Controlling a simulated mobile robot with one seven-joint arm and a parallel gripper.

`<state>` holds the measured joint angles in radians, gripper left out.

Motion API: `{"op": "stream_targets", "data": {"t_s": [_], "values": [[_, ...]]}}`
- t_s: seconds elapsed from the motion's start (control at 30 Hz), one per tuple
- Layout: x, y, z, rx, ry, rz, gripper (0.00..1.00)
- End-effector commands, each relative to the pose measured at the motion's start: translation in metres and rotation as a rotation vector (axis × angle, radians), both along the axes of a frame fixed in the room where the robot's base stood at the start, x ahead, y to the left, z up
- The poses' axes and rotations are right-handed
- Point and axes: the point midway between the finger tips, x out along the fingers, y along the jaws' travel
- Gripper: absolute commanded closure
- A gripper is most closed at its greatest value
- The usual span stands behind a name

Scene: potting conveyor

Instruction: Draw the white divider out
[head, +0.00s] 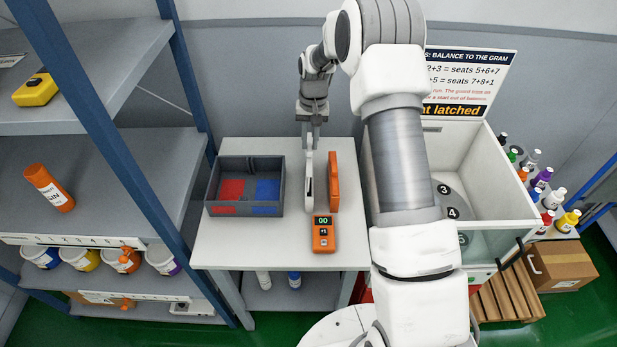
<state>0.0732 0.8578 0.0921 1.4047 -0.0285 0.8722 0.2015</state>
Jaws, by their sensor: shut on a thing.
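A narrow white piece with a dark slot, which I take for the white divider (309,185), is right of the grey bin on the white table. My gripper (311,143) points down at its far end and is shut on it. The fingertips are small in this view, and I cannot tell whether the piece touches the table. An orange bar (333,182) of similar length lies just right of it, with a small gap. The grey bin (244,162) has red and blue compartments at the left of the table.
An orange handheld device (324,234) with a lit display lies in front of the white piece. The table (230,253) is bare along its front left. Shelving (110,150) stands at left. A white-walled machine (490,190) stands at right, partly behind my arm.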

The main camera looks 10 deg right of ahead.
Motion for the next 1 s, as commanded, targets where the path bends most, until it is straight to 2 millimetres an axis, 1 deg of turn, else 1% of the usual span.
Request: {"op": "stream_targets", "data": {"t_s": [0.1,0.57,0.77,1.0], "values": [[0.0,0.0,0.004,0.0,0.0,0.0,1.0],[0.0,0.0,0.006,0.0,0.0,0.0,1.0],[0.0,0.0,0.013,0.0,0.0,0.0,1.0],[0.0,0.0,0.026,0.0,-0.001,0.0,1.0]]}}
